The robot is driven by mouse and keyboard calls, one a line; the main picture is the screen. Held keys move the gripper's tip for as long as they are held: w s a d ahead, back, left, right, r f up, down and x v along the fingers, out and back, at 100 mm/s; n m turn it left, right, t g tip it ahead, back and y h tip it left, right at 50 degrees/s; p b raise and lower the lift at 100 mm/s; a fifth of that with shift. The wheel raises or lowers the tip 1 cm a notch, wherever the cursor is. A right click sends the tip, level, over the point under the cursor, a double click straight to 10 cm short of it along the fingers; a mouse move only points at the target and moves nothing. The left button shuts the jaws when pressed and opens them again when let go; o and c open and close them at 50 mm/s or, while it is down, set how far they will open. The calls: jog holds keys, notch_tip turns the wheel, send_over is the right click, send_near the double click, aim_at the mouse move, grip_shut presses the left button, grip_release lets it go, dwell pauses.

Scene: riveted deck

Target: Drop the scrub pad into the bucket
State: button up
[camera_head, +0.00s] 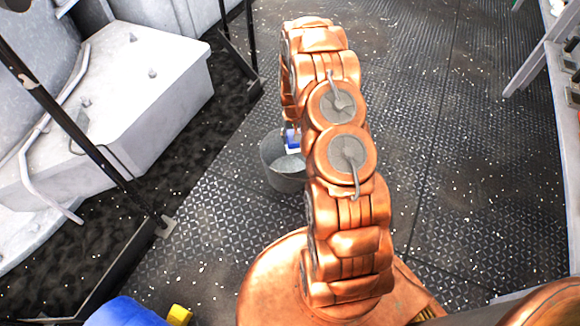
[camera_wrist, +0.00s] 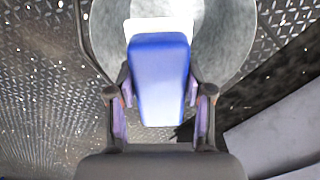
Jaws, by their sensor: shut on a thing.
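The scrub pad (camera_wrist: 158,75) is blue with a white part at its far end. My gripper (camera_wrist: 160,98) is shut on it, one finger at each side. The grey bucket (camera_wrist: 222,38) is behind the pad in the wrist view, and the pad overlaps its opening. In the head view the bucket (camera_head: 286,182) stands on the deck left of my arm, its right side partly hidden. The pad (camera_head: 292,139) shows at the bucket's opening there. I cannot tell how far it is above or inside the rim. My gripper is mostly hidden in the head view.
White machinery (camera_head: 120,100) and a dark railing post (camera_head: 75,130) stand at the left. A white frame (camera_head: 530,65) stands at the upper right. A blue object (camera_head: 122,313) and a yellow one (camera_head: 179,315) are at the bottom left. The deck (camera_head: 460,130) at right is clear.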

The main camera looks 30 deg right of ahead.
jog(key=o, duration=1.3)
jog(key=shift+f, duration=0.1)
jog(key=shift+r, duration=0.2)
notch_tip(320, 180, up, 12)
jog(key=shift+f, duration=0.15)
